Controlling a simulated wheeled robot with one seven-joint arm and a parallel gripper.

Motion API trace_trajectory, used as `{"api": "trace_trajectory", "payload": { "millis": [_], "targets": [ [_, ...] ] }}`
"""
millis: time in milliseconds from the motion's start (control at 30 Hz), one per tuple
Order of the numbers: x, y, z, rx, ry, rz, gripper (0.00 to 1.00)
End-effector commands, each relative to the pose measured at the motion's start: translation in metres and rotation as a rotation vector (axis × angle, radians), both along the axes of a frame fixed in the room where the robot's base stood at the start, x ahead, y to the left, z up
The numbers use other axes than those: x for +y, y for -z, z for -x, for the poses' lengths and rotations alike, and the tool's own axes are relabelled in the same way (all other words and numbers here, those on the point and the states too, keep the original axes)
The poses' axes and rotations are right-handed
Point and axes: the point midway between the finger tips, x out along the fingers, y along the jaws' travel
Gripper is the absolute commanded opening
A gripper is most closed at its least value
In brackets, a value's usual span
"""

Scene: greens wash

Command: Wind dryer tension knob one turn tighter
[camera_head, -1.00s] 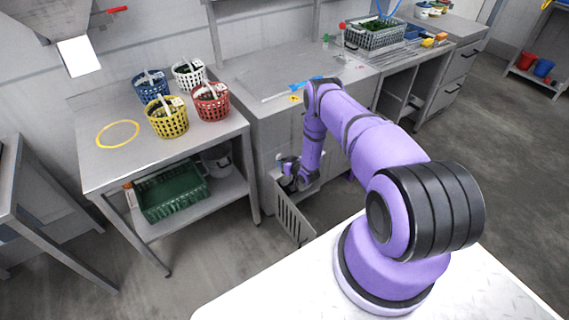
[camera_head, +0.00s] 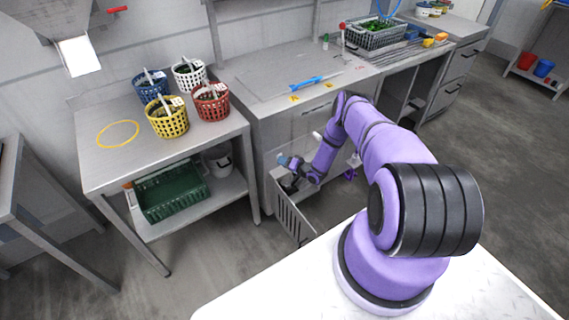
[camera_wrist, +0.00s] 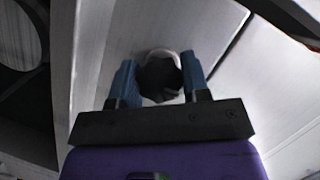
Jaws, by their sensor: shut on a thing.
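My gripper (camera_wrist: 160,85) has its two blue fingers on either side of a dark, lobed knob (camera_wrist: 158,74) in the wrist view, shut on it. A pale round collar shows behind the knob, against light grey panels. In the head view my gripper (camera_head: 283,160) is low at the front of the steel cabinet (camera_head: 264,128), above the opened slotted panel (camera_head: 291,213). The knob cannot be made out clearly there. Any mark showing how far the knob is turned is not visible.
A blue-handled tool (camera_head: 300,82) lies on the cabinet top. Blue, white, yellow and red baskets stand on the left table (camera_head: 105,150), with a green crate (camera_head: 172,196) on its shelf. A wire basket (camera_head: 375,38) stands at the back. The floor left of the open panel is clear.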

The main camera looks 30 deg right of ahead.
Motion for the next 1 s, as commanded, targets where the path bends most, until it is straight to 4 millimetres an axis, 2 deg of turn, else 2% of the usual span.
{"api": "trace_trajectory", "payload": {
  "millis": [300,833,867,933,967,1000],
  "targets": [
    [-0.0004,0.0004,0.0005,0.004,0.001,-0.116,0.19],
    [-0.0008,0.0005,0.0006,0.005,0.002,-0.137,0.19],
    [-0.0008,0.0004,0.0005,0.005,0.002,-0.137,0.47],
    [-0.0008,0.0004,0.0005,0.005,0.002,-0.137,0.63],
    [-0.0007,0.0004,0.0005,0.005,0.002,-0.137,0.68],
    [-0.0006,0.0003,0.0004,0.005,0.002,-0.137,0.68]
  ]
}}
